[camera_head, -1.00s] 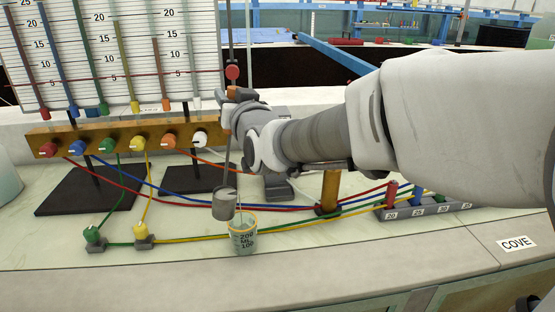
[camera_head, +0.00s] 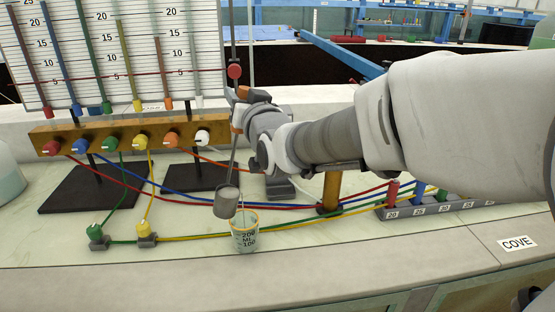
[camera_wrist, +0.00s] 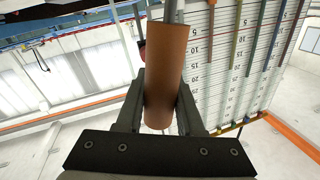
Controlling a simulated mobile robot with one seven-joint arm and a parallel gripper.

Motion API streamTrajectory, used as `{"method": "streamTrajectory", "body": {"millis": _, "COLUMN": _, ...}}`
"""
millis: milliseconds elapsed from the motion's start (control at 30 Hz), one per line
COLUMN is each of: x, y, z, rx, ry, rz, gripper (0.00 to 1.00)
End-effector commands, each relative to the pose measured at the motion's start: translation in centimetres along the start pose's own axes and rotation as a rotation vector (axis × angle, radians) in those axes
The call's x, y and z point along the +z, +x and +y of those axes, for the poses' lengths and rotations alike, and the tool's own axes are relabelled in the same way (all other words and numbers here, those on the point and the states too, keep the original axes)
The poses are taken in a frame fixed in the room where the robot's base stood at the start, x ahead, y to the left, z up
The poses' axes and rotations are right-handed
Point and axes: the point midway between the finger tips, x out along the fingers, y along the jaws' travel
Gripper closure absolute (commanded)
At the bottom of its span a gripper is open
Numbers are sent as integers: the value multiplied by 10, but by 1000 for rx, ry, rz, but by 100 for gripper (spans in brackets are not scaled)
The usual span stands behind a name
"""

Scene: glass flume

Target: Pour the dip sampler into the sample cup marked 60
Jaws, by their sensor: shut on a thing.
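The dip sampler has a grey metal cup (camera_head: 227,202) on a long thin rod, with a brown grip (camera_wrist: 172,65) and a red ball (camera_head: 234,71) above. My gripper (camera_head: 239,98) is shut on the brown grip. The rod leans and the sampler cup is tilted, its lower end toward the right. The sample cup (camera_head: 245,234) is clear with an orange rim and stands upright on the counter. The sampler cup hangs just above its left rim, overlapping it in view; contact cannot be told. The sample cup's print looks like "200 ML 100"; no 60 is legible. No stream of liquid shows.
A brass manifold (camera_head: 117,136) with coloured knobs stands at the left before a gauge board (camera_head: 128,50). Coloured tubes cross the counter behind the sample cup. A yellow valve (camera_head: 146,230) stands left of it. A grey numbered rack (camera_head: 432,208) stands right. The front counter is clear.

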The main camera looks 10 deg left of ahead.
Motion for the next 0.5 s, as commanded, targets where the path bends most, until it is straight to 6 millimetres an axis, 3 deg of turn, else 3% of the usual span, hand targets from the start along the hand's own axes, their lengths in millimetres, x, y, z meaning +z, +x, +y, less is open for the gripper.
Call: {"method": "streamTrajectory", "body": {"millis": 500, "x": -2, "y": -1, "z": 8, "rx": 0, "ry": 36, "rz": 8, "gripper": 100}}
